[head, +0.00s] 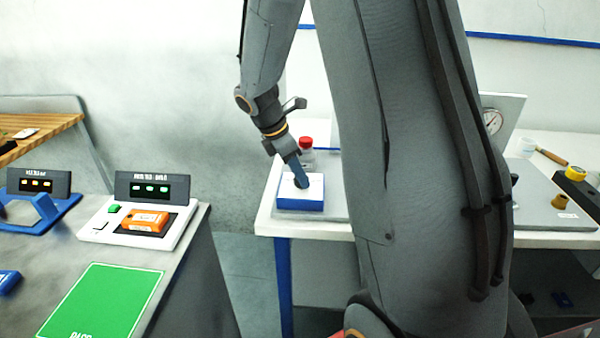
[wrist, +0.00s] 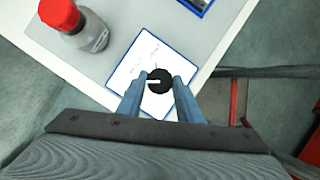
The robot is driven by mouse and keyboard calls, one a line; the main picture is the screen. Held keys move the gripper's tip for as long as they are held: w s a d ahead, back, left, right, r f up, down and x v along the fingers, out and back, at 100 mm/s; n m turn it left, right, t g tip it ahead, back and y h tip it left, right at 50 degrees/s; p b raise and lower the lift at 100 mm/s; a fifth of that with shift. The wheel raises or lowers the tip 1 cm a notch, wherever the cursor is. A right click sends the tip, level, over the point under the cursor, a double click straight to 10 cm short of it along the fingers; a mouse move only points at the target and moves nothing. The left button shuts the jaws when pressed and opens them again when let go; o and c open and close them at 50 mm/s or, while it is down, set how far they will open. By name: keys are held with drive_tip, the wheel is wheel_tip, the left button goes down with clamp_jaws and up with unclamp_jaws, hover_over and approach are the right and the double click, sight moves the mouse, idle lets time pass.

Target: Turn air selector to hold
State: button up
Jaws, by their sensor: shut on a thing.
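The air selector is a white-topped box with blue sides (head: 301,194) on the white table in the head view. In the wrist view its white label face (wrist: 138,62) carries a round black knob (wrist: 158,80) with a white pointer line directed to the left in the picture. Printing on the face is too small to read. My gripper (wrist: 159,90) reaches down onto the box, its two blue fingers shut on the knob from both sides. In the head view my gripper (head: 301,179) covers most of the knob.
A red-capped bottle (wrist: 78,27) stands close beside the box; it also shows behind my gripper in the head view (head: 306,150). A pressure gauge (head: 492,121) is on the right. A bench at left holds an orange device (head: 146,221) and a green mat (head: 103,300).

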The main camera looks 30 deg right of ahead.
drive_tip(key=m+g+p, duration=0.1)
drive_tip(key=m, duration=0.2)
drive_tip(key=shift+w+d+m+g+y+p, duration=0.1)
drive_tip(key=shift+m+g+y+p, duration=0.35)
drive_tip(key=shift+m, duration=1.55)
drive_tip(key=shift+g, duration=0.35)
drive_tip(key=o, duration=1)
drive_tip(key=shift+o, duration=0.2)
drive_tip(key=b+v, duration=0.2)
drive_tip(key=v, duration=0.6)
drive_tip(key=shift+b, duration=0.35)
